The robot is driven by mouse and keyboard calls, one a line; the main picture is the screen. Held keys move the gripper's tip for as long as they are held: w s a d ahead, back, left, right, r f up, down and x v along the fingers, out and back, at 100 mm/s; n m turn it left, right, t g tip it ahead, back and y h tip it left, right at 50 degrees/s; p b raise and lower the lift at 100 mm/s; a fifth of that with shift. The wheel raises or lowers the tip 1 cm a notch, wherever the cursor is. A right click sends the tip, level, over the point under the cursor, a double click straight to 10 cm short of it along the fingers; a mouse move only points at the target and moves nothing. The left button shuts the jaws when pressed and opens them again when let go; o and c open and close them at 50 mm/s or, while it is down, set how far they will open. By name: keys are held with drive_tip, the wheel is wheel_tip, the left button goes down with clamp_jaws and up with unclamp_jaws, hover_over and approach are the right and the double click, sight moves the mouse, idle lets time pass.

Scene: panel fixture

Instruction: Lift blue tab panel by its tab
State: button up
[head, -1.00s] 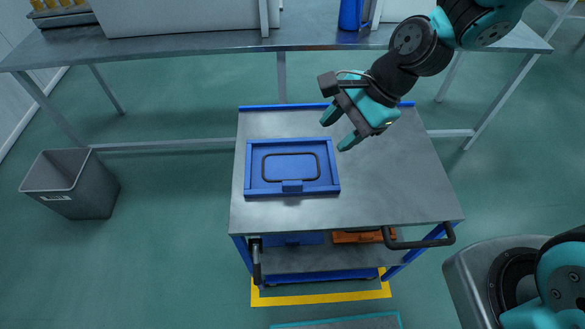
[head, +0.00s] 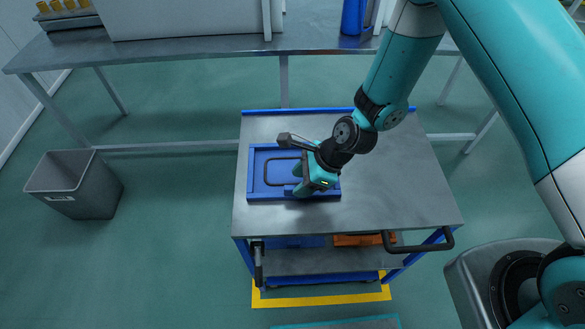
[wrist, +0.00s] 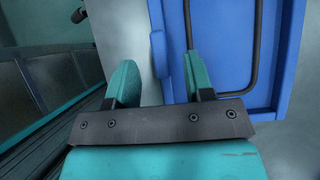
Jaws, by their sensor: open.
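The blue panel (head: 258,172), with a raised border and a black loop on its face, lies flat on the grey cart top. It also fills the right of the wrist view (wrist: 224,55). Its small blue tab (wrist: 158,55) juts from the panel edge and shows between my fingers in the wrist view. My gripper (head: 297,181) is over the front right part of the panel and hides most of the tab in the head view. The gripper (wrist: 160,82) is open, one finger on each side of the tab in the picture. Whether either finger touches it is unclear.
The cart top (head: 390,205) is bare right of the panel. A black handle (head: 415,243) sits at its front right. An orange object (head: 358,240) is on the lower shelf. A grey bin (head: 75,185) stands left, and a long bench (head: 200,52) runs behind.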

sight(290, 190)
drive_tip(key=shift+p+x, duration=1)
drive_tip(key=shift+x, duration=1.6)
clamp_jaws()
